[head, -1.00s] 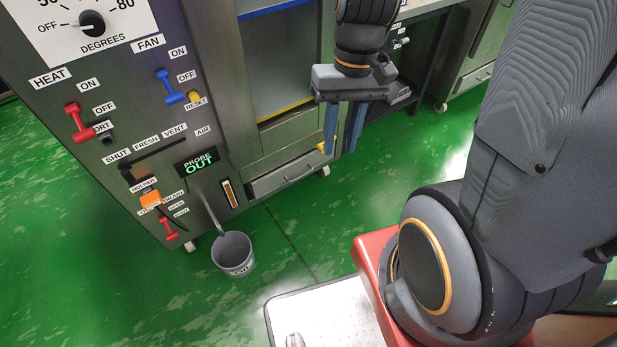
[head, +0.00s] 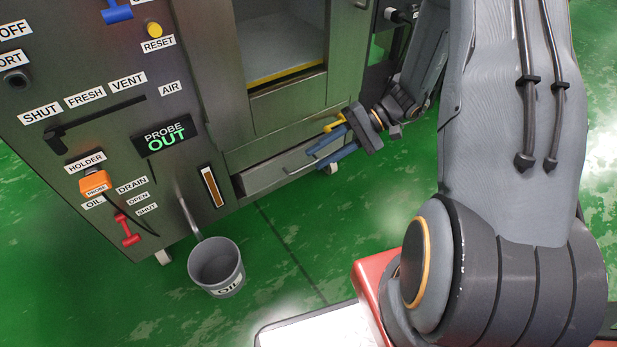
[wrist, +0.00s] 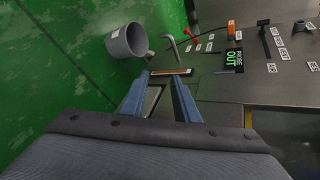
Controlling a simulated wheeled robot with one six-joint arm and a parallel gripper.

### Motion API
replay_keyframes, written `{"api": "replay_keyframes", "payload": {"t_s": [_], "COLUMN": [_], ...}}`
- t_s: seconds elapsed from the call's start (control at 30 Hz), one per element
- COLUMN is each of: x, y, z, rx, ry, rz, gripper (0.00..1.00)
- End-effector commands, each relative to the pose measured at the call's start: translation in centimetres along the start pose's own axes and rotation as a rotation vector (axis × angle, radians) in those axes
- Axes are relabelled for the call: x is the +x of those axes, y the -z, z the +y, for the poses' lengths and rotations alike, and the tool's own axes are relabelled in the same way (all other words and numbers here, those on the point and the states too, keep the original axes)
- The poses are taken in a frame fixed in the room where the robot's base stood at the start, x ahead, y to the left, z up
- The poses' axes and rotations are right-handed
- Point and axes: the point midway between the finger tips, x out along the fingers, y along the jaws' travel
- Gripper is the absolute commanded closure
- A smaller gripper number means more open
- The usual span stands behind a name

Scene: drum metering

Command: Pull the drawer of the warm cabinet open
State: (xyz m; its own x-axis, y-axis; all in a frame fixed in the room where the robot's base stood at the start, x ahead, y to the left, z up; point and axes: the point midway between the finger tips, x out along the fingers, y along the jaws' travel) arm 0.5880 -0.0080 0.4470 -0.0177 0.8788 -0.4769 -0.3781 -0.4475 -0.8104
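The warm cabinet (head: 120,125) is a dark grey metal housing filling the left of the head view. Its low drawer (head: 265,177) has a grey front with a thin bar handle (head: 300,169), right of the oil sight gauge. My gripper (head: 314,157) is at the right end of the drawer front, close to the handle. Its two blue fingers are apart. In the wrist view, the open fingers (wrist: 158,85) point toward the cabinet, with part of the drawer front (wrist: 153,98) showing between them. I cannot tell whether they touch the handle. The drawer looks shut or nearly so.
A grey oil bucket (head: 217,268) stands on the green floor below a drain pipe (head: 188,215). An orange probe (head: 95,183) sits at its holder, and a red drain lever (head: 127,230) is below. The floor in front of the drawer is clear.

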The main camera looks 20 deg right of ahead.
Motion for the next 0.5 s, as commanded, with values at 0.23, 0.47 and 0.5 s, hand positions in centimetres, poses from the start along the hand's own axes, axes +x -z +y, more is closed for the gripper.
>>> {"api": "replay_keyframes", "payload": {"t_s": [0.23, 0.47, 0.5], "x": [1.9, 2.0, 2.0], "y": [9.8, 15.6, 16.1], "z": [8.1, 13.4, 13.9], "rx": [-0.03, -0.071, -0.078], "ry": [0.253, 0.405, 0.42], "rz": [0.15, 0.292, 0.309], "gripper": [0.72, 0.72, 0.72]}}
